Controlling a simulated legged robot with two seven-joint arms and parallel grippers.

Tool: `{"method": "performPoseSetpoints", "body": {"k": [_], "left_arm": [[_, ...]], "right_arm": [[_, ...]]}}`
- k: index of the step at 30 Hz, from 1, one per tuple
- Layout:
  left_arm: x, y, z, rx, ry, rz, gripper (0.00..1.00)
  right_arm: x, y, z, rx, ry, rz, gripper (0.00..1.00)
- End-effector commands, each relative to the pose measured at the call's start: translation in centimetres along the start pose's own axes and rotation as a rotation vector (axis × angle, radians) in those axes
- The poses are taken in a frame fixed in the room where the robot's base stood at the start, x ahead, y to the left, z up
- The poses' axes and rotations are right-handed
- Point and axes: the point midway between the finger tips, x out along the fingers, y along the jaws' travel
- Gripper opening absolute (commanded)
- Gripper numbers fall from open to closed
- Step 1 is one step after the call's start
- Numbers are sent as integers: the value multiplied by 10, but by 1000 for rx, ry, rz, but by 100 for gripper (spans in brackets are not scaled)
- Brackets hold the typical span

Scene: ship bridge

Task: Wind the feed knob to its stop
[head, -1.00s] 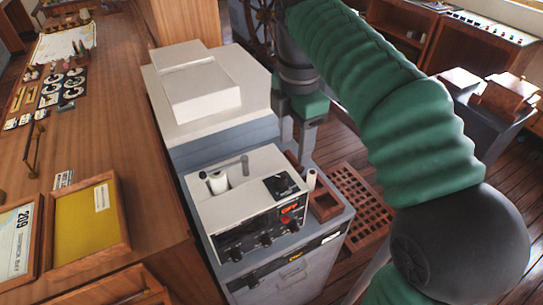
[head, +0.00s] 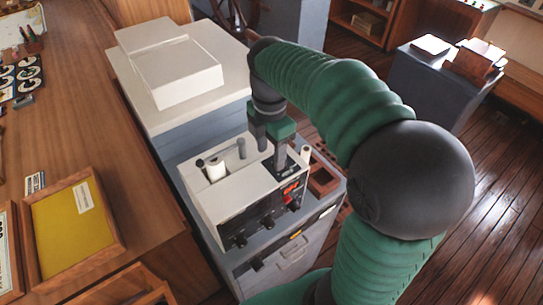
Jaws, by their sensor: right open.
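The chart recorder (head: 228,200) is a pale box on a grey cabinet, with a white paper roll (head: 216,168) and a grey post (head: 241,149) on its top. Several dark knobs (head: 268,222) line its front face; I cannot tell for sure which control is the feed knob. A black square panel (head: 291,170) lies on the right of its top, partly hidden by my right gripper (head: 272,153). That gripper is open, pointing down with its fingers close over the panel, and holds nothing I can see. Contact is not clear. My left gripper is not in view.
A white-topped unit (head: 180,72) stands behind the recorder. A wooden tray (head: 322,180) and a white cylinder (head: 305,154) are at its right. The wooden counter (head: 85,130) with a yellow framed board (head: 75,225) runs along the left. Open plank floor lies to the right.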

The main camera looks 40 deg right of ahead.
Motion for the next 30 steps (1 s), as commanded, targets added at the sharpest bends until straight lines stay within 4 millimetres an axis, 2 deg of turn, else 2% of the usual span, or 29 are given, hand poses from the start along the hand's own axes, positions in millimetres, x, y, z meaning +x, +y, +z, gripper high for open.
{"method": "performPoseSetpoints", "body": {"k": [3,6,14,20,25,30], "left_arm": [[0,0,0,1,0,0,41],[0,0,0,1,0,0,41],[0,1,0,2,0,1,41],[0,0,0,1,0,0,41],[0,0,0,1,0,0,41],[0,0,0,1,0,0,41]], "right_arm": [[18,-1,8,6,4,-2,52],[26,-1,12,7,7,0,52],[25,0,3,4,1,1,51],[23,0,-3,3,-3,2,24],[24,0,1,3,1,3,2],[25,1,3,4,4,2,0]]}}
